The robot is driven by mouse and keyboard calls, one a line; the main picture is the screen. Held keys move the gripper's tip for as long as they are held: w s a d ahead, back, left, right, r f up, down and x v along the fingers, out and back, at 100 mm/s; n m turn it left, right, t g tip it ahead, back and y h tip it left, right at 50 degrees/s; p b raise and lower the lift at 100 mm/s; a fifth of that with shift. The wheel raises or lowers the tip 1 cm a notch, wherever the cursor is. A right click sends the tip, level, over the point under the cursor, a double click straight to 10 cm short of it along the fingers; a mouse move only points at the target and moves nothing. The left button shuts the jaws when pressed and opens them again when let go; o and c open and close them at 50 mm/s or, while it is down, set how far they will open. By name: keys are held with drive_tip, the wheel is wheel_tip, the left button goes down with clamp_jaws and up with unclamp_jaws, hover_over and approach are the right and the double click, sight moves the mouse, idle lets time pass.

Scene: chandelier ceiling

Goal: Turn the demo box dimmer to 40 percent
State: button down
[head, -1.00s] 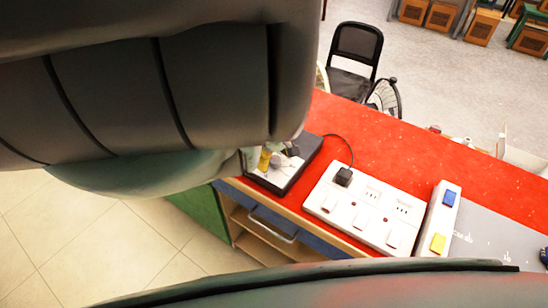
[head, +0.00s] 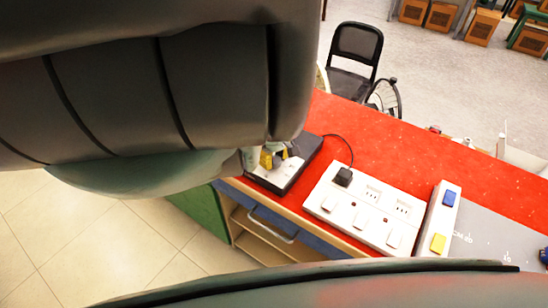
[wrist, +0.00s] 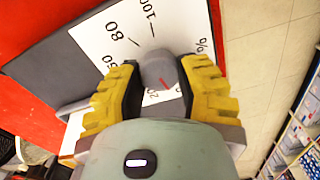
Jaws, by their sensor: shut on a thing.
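The demo box (head: 309,151) is a dark box with a white dial plate, at the left end of the red counter in the head view. The wrist view shows the white dial plate (wrist: 125,30), printed 100, 80, 60 and a partly hidden 20. The grey dimmer knob (wrist: 157,66) carries a red pointer line, which slants down and right near the 20. The 40 mark is not readable. My gripper (wrist: 163,72) has its yellow ribbed fingers shut on the knob from both sides. In the head view, my arm partly hides my gripper (head: 271,160) and the box.
A black plug (head: 343,177) on a cable sits in a white socket strip (head: 325,190) right of the box. A white switch block (head: 442,217) with blue and yellow buttons stands farther right. The red counter (head: 400,150) is bare behind them. A black chair (head: 356,44) stands beyond.

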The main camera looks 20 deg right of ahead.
drive_tip(key=shift+f, duration=0.1)
drive_tip(key=c, duration=1.7)
unclamp_jaws()
drive_tip(key=m+b, duration=0.1)
drive_tip(key=m, duration=0.2)
drive_tip(key=m+b, duration=0.1)
drive_tip(key=m, duration=0.3)
drive_tip(key=shift+w+d, duration=0.1)
drive_tip(key=shift+d, duration=0.05)
clamp_jaws()
drive_tip(key=m+b, duration=0.1)
drive_tip(key=m, duration=0.4)
drive_tip(key=shift+d+m+b, duration=0.1)
drive_tip(key=shift+m+b, duration=0.2)
drive_tip(key=shift+m, duration=1.5)
drive_tip(key=o, duration=1.1)
unclamp_jaws()
drive_tip(key=shift+o, duration=0.2)
